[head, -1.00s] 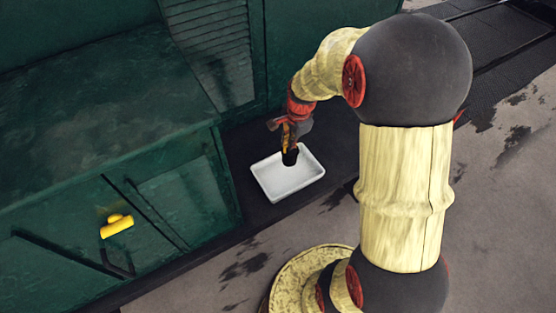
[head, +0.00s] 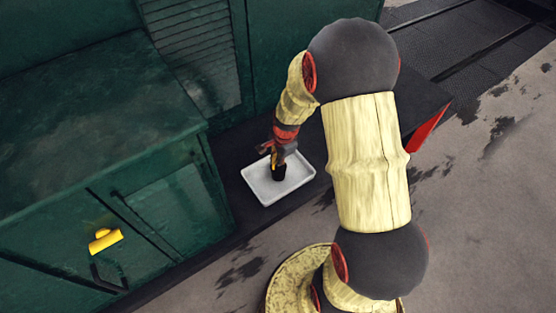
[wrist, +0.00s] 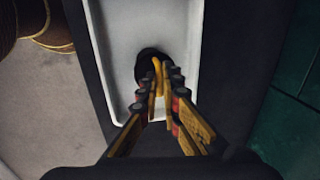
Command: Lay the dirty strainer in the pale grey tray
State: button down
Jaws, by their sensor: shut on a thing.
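The pale grey tray (head: 291,183) is a shallow rectangle on the dark ledge beside the green cabinet. It also fills the middle of the wrist view (wrist: 108,50). My gripper (head: 277,163) points down over the tray. In the wrist view my gripper (wrist: 158,90) is shut on the strainer (wrist: 148,62), a black round piece with a yellow part between the fingers. In the head view the strainer (head: 278,173) shows as a small dark shape over the tray's middle. I cannot tell whether it touches the tray floor.
A green cabinet (head: 90,130) stands left of the tray, with a yellow handle (head: 105,240) on its front. A louvred green panel (head: 195,50) rises behind. The stained grey floor (head: 480,220) is open at the right.

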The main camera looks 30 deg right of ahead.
aim_at(281, 171)
jog(key=c, duration=2.5)
grip_release()
jog(key=shift+f, duration=0.15)
jog(key=o, duration=0.5)
jog(key=shift+r, duration=0.65)
jog(key=s+a+r+n+t, duration=0.1)
jog(key=s+a+r+n, duration=0.2)
jog(key=r, duration=0.5)
jog(key=s+a+r+n, duration=0.2)
jog(key=a+r, duration=0.1)
jog(key=r, duration=0.5)
jog(key=s+a+r+n+t, duration=0.1)
jog(key=s+a+r+n, duration=0.15)
jog(key=r, duration=0.55)
jog(key=s+a+r+n, duration=0.3)
jog(key=s+n, duration=0.2)
jog(key=s, duration=0.1)
jog(key=s+a+r+n+t, duration=0.1)
jog(key=s+a+r+n, duration=0.1)
jog(key=s+r+n, duration=0.2)
jog(key=shift+s+a+r+n+p, duration=0.25)
jog(key=shift+s+a+n+p, duration=0.25)
jog(key=shift+s, duration=0.7)
